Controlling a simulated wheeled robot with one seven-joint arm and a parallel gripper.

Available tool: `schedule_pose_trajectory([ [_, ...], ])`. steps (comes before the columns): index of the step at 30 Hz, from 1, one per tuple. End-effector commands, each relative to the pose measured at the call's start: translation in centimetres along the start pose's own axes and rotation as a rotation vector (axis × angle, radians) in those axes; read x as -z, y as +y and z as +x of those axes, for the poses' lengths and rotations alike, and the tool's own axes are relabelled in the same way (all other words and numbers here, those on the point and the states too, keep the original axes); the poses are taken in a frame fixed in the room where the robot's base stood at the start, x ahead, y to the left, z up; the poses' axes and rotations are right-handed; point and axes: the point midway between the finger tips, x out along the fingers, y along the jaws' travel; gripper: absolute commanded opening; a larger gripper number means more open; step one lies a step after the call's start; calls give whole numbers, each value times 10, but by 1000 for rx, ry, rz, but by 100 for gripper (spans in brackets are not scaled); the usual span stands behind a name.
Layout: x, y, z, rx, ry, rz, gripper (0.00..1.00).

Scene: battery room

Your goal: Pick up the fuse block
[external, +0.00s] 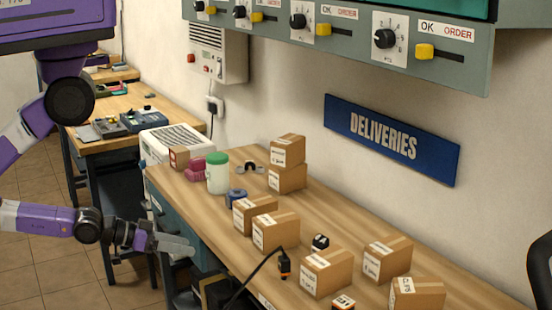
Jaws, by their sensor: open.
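A small black block with white parts on top (320,242) lies on the wooden bench among the cartons; it may be the fuse block, but it is too small to tell. A small orange, white and black piece (343,303) lies at the bottom edge of the picture, partly cut off. My gripper (178,250) is at the left, beside the bench's front edge and well apart from both pieces. Its grey fingers are open, and I see nothing between them.
Several cartons (325,272) stand on the bench (207,235), two of them stacked (287,178). The front left strip is clear.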

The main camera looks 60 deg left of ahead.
Motion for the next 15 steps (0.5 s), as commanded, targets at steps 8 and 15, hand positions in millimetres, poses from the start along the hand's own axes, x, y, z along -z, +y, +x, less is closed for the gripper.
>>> schedule_pose_trajectory([
  [8, -38, 108, 76, -179, -154, -121, 62],
  [15, -50, 202, 102, -230, -228, -195, 62],
])
